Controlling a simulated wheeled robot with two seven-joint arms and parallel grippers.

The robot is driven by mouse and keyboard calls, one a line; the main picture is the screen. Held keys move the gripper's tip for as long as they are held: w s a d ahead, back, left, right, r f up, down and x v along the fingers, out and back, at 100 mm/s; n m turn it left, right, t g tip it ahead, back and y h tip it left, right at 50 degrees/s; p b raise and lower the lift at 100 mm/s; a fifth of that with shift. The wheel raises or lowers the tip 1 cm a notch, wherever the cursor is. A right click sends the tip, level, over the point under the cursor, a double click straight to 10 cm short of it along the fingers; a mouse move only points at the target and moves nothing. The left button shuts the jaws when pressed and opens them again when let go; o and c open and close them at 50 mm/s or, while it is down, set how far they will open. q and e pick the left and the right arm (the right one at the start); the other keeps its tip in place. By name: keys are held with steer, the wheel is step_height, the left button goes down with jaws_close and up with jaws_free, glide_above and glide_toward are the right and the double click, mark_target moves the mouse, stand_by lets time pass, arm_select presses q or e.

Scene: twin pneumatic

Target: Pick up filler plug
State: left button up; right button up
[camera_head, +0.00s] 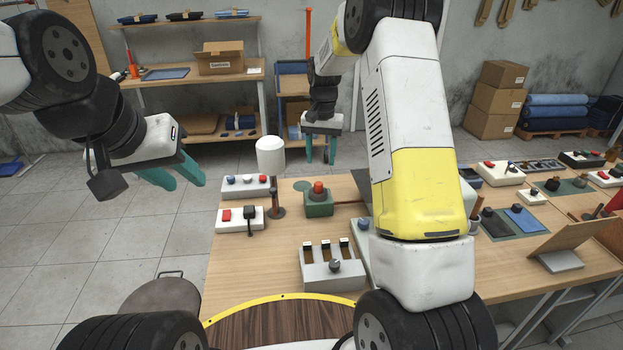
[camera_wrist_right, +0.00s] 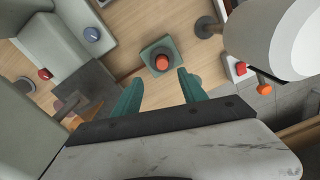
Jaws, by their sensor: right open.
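The filler plug appears to be the orange-red cap (camera_head: 318,188) on a small green block (camera_head: 319,206) near the far edge of the workbench. In the right wrist view the cap (camera_wrist_right: 162,62) and its green block (camera_wrist_right: 150,50) show just beyond and between the fingertips. My right gripper (camera_head: 321,160) is open and empty, with teal fingers pointing down behind the block in the head view; it also shows in the wrist view (camera_wrist_right: 160,76). My left gripper (camera_head: 188,186) is open and empty, off to the left of the bench above the floor.
A post with a white cylindrical top (camera_head: 271,154) stands left of the block. A grey fixture with slots (camera_head: 316,268) is nearer. My right arm hides part of the bench (camera_head: 265,270). Shelves (camera_head: 190,82) stand behind.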

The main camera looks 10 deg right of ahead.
glide_above(319, 183)
step_height(319, 183, down, 4)
steer(key=shift+f, duration=0.1)
step_height(319, 183, down, 5)
steer(key=shift+w+f, duration=0.1)
steer(key=shift+f, duration=0.05)
jaws_close()
